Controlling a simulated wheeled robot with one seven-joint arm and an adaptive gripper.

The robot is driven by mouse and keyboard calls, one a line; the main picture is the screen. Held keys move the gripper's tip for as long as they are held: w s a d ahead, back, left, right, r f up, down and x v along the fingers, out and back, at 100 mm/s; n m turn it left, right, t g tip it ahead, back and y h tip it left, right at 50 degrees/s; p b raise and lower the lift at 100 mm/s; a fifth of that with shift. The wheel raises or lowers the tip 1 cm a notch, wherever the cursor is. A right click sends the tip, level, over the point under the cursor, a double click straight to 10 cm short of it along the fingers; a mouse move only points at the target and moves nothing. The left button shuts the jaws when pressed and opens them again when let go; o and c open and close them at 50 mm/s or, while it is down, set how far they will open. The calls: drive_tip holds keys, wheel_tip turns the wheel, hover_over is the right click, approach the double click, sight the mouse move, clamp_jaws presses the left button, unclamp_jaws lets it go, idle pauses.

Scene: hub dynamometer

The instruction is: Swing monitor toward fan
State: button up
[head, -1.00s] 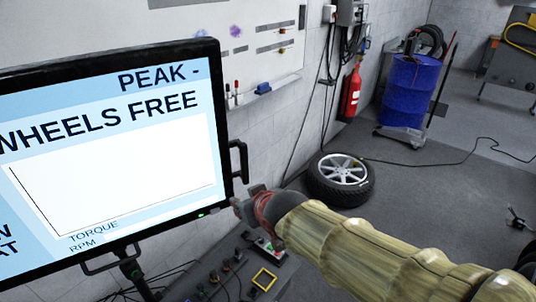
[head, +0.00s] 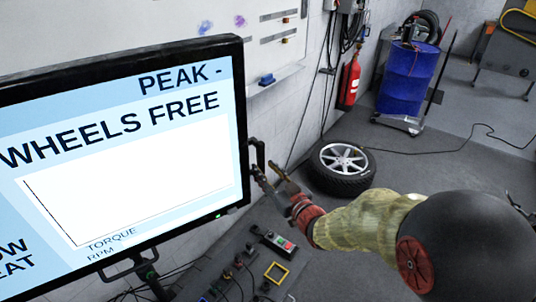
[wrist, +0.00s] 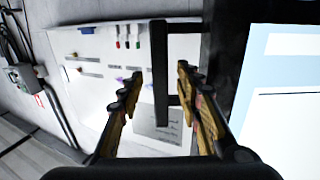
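The monitor (head: 120,160) fills the left of the head view, its screen reading "WHEELS FREE" and "PEAK -". Its right side carries a black handle (head: 257,158). My gripper (head: 270,174) is at this handle, at the monitor's right edge. In the wrist view my gripper (wrist: 160,78) is open, and the handle's upright bar (wrist: 159,60) shows between the two fingers, with a gap on each side. The monitor's screen (wrist: 285,100) is at the right there. I cannot make out a fan in either view.
A panel with switches and a yellow-framed square (head: 277,272) lies below the monitor. A wheel (head: 342,168) lies on the floor beyond my arm. A fire extinguisher (head: 348,82) and a blue drum (head: 408,78) stand farther back. A whiteboard (wrist: 95,75) hangs on the wall behind.

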drive_tip(key=b+x, duration=0.1)
drive_tip(key=x, duration=0.6)
drive_tip(key=shift+w+a, duration=0.25)
drive_tip(key=shift+w, duration=0.05)
drive_tip(key=shift+c, duration=1)
clamp_jaws()
